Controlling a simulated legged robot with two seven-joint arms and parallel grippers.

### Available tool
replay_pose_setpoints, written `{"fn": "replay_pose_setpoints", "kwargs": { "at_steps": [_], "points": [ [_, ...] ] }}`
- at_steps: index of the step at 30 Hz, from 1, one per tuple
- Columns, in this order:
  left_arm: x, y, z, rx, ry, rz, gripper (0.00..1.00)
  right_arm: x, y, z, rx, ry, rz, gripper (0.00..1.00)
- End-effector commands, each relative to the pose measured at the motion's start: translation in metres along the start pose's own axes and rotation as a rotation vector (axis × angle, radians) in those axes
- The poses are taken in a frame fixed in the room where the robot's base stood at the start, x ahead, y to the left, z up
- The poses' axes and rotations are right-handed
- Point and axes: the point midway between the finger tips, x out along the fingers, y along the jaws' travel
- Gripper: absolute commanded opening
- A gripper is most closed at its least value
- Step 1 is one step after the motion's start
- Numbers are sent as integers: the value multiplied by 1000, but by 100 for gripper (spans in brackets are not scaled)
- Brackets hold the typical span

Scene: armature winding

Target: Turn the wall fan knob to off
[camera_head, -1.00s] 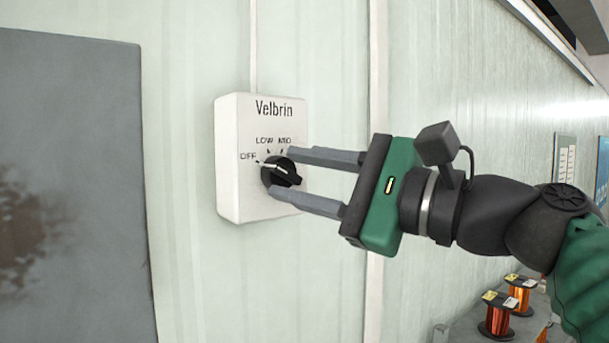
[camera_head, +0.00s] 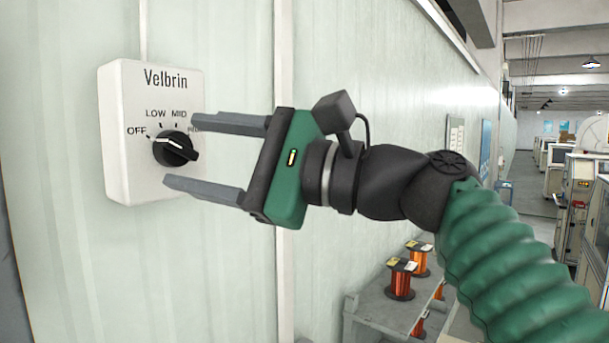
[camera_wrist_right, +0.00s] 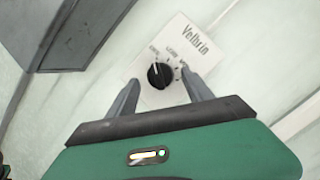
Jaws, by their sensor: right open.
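The white wall fan control box (camera_head: 120,150), lettered "Velbrin", is on the wall at left in the head view. Its black knob (camera_head: 174,149) has a white pointer line that appears aimed at the OFF label (camera_head: 136,131). My right gripper (camera_head: 181,152) is open and empty in front of the box, its two fingers above and below the knob in the picture and apart from it. The upper finger partly covers the label at the right of the dial. The right wrist view shows the knob (camera_wrist_right: 159,76) between the open fingers (camera_wrist_right: 162,92). My left gripper is out of view.
A grey panel (camera_wrist_right: 90,30) is on the wall beside the box in the wrist view. A grey shelf (camera_head: 375,312) with copper wire spools (camera_head: 400,279) stands low beyond my right arm. An aisle with machines runs along the far right.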

Motion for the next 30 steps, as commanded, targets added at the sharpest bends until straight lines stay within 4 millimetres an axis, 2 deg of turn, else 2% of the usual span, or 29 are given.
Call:
{"fn": "replay_pose_setpoints", "kwargs": {
  "at_steps": [1, 6, 12, 15, 20, 30],
  "points": [
    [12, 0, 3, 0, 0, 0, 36, -12, 5, -4, -4, 5, -4, 59],
    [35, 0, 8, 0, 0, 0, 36, -61, 6, -6, -6, 7, -5, 59],
    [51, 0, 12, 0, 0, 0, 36, -118, 4, -5, -3, 6, -4, 59],
    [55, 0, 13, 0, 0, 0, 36, -137, 2, -4, -3, 5, -3, 59],
    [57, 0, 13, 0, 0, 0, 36, -153, 1, -3, -1, 2, -1, 59],
    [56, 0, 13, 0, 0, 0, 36, -154, 1, -1, -1, 0, 0, 59]
  ]
}}
